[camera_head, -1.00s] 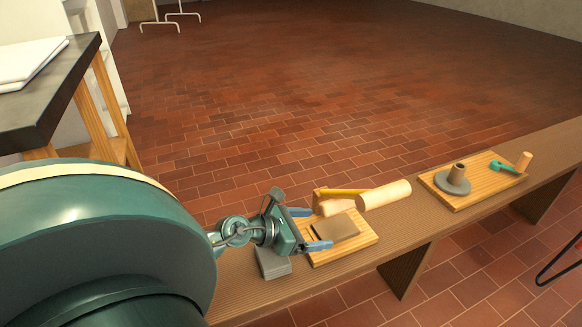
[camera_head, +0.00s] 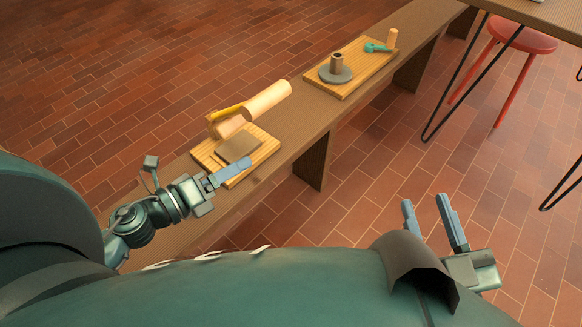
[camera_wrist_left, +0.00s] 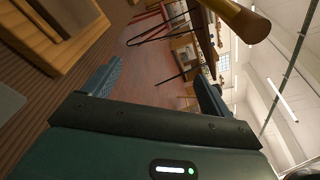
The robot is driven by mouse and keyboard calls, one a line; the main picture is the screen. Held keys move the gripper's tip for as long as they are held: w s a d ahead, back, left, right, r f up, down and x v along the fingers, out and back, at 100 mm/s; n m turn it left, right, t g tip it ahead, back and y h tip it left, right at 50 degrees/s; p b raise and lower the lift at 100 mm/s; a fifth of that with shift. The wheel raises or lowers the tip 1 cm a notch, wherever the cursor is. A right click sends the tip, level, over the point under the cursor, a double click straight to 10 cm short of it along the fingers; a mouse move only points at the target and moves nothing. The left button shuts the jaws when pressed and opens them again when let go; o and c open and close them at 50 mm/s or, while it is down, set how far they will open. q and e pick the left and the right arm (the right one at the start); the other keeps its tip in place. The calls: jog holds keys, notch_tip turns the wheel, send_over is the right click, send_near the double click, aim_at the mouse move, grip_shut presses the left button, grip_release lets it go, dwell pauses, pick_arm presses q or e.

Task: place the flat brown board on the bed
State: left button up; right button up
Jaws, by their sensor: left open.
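The flat brown board (camera_head: 238,146) lies flat on a pale wooden tray (camera_head: 262,156) on the long bench. My left gripper (camera_head: 232,172) is open and empty, at the near side of the tray. One blue finger reaches over the tray's near edge, just short of the board; the other finger is hard to make out. Both fingers show spread with nothing between them in the left wrist view (camera_wrist_left: 160,82). My right gripper (camera_head: 425,203) is open and empty, over the floor right of the bench. I cannot tell which thing is the bed.
A pale roller (camera_head: 265,100) and a yellow-handled tool (camera_head: 226,113) lie at the tray's far side. Further along the bench (camera_head: 300,125), another tray holds a grey disc (camera_head: 335,75) with a brown cylinder and a teal tool (camera_head: 377,48). A red stool (camera_head: 522,38) stands at upper right.

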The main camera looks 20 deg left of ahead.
pick_arm(q)
jog(key=s+d+r+n+t, duration=0.1)
jog(key=d+r+n, duration=0.4)
jog(key=n, duration=0.7)
jog(key=s+d+r+n+t, duration=0.2)
jog(key=d+r+n, duration=0.3)
jog(key=d+n, duration=0.5)
jog(key=shift+s+n+h, duration=0.4)
jog(key=shift+n, duration=0.8)
pick_arm(e)
jog(key=shift+r, duration=0.15)
pick_arm(q)
jog(key=shift+r, duration=0.1)
jog(key=s+a+r+n+g+y+p, duration=0.1)
jog(key=r+p, duration=0.4)
jog(key=p, duration=1.2)
jog(key=s+a+r+n+g+y+p, duration=0.1)
jog(key=a+r+g+y+p, duration=0.3)
jog(key=p, duration=1.4)
jog(key=shift+r+n+g+y, duration=0.3)
jog(key=shift+r+n+g, duration=0.6)
jog(key=shift+g, duration=0.1)
pick_arm(e)
jog(key=s+d+r+m+g+h, duration=0.2)
jog(key=d+r+g+h, duration=0.3)
jog(key=r, duration=0.5)
jog(key=shift+r+m+g+h, duration=0.35)
jog(key=shift+m+g, duration=0.55)
jog(key=shift+g, duration=0.2)
